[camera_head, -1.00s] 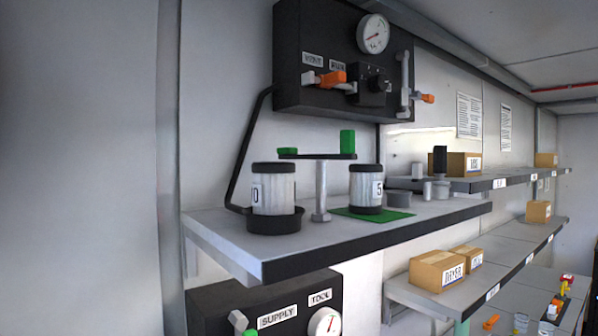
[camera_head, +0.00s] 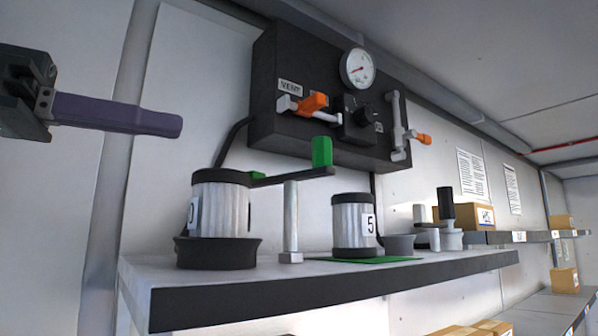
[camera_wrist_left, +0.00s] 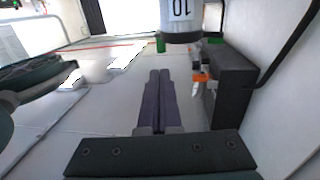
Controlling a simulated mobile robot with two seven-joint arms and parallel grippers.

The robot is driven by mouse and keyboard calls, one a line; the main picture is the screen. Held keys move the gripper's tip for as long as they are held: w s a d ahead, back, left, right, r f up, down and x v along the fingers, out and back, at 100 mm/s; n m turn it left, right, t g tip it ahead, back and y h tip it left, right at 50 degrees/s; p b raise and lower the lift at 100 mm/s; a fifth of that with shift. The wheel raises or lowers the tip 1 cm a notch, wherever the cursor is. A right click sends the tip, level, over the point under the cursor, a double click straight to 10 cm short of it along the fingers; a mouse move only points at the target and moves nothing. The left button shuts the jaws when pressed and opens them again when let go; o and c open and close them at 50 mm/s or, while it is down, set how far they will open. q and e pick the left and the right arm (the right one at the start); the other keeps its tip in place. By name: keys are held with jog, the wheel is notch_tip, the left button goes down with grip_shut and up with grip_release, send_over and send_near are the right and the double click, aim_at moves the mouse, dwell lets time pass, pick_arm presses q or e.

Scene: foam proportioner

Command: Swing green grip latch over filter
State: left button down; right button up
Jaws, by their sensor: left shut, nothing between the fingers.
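The latch is a dark bar (camera_head: 292,176) on a metal post (camera_head: 290,220). A second filter, "5" (camera_head: 353,222), stands on a green mat (camera_head: 395,260). My left gripper (camera_head: 181,126) is shut and empty, left of and above the left filter, apart from it. My right gripper is out of view.
A black panel (camera_head: 285,70) with a gauge (camera_head: 357,68) and orange handles (camera_head: 314,101) is on the wall above the latch. The shelf (camera_head: 330,285) carries the filters. Grey cylindrical parts (camera_head: 400,246) stand at right. The space around my left gripper looks clear.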

pick_arm(q)
jog(key=p, duration=0.9)
send_near(315, 153)
jog(key=x, duration=0.5)
jog(key=shift+d+r, duration=0.25)
jog(key=shift+w+d+f, duration=0.2)
jog(key=shift+w+d, duration=0.2)
jog(key=shift+d, duration=0.2)
